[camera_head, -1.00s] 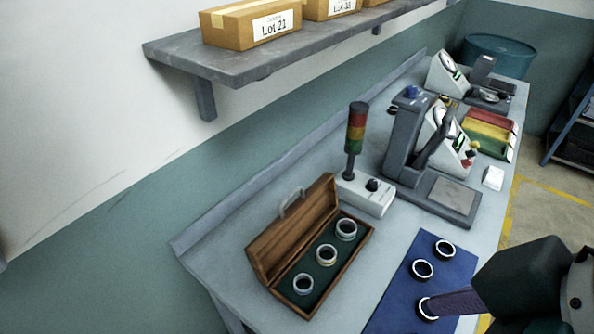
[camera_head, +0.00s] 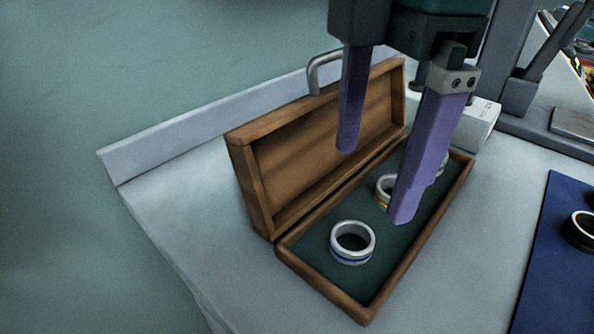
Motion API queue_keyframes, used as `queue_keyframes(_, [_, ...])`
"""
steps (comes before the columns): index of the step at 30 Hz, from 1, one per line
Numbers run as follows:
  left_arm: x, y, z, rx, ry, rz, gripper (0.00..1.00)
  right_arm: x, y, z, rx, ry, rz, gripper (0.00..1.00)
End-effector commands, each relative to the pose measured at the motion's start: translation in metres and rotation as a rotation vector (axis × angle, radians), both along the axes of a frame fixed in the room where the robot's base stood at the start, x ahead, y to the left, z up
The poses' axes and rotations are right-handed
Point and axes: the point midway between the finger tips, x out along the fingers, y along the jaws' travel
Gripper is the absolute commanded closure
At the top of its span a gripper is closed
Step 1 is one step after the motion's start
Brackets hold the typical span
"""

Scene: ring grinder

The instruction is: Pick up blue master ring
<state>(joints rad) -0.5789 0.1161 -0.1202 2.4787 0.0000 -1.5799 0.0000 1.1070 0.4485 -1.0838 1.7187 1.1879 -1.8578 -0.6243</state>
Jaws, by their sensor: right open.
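The blue master ring (camera_head: 352,256), silver with a blue band, lies on the green lining at the near end of the open wooden box (camera_head: 318,296). My right gripper (camera_head: 375,187) is open and empty above the box, its two purple fingers pointing down. Its fingertips are apart from the blue ring, above and behind it in the picture. A silver ring with a yellow band (camera_head: 384,188) lies in the middle of the box, partly hidden by the right finger. A third ring (camera_head: 442,165) is mostly hidden behind that finger. My left gripper is not in view.
A blue mat (camera_head: 550,260) with a dark-edged ring (camera_head: 580,230) lies at the right. Bare grey table is between box and mat.

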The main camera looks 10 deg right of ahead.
Motion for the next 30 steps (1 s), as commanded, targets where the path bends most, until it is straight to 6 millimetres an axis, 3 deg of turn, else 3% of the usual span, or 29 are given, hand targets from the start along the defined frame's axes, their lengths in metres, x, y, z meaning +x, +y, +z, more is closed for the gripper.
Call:
queue_keyframes(2, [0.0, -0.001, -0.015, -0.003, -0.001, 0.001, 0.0, 0.003, -0.005, -0.009, -0.016, 0.0, 0.007, 0.06])
queue_keyframes(17, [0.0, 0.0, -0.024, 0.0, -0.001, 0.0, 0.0, 0.005, -0.007, -0.063, -0.024, 0.007, 0.011, 0.06])
queue_keyframes(24, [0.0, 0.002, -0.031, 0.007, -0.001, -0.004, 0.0, 0.008, -0.006, -0.099, -0.024, 0.005, 0.011, 0.06])
queue_keyframes(30, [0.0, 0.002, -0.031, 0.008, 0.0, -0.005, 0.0, 0.009, -0.006, -0.105, -0.024, 0.002, 0.012, 0.06])
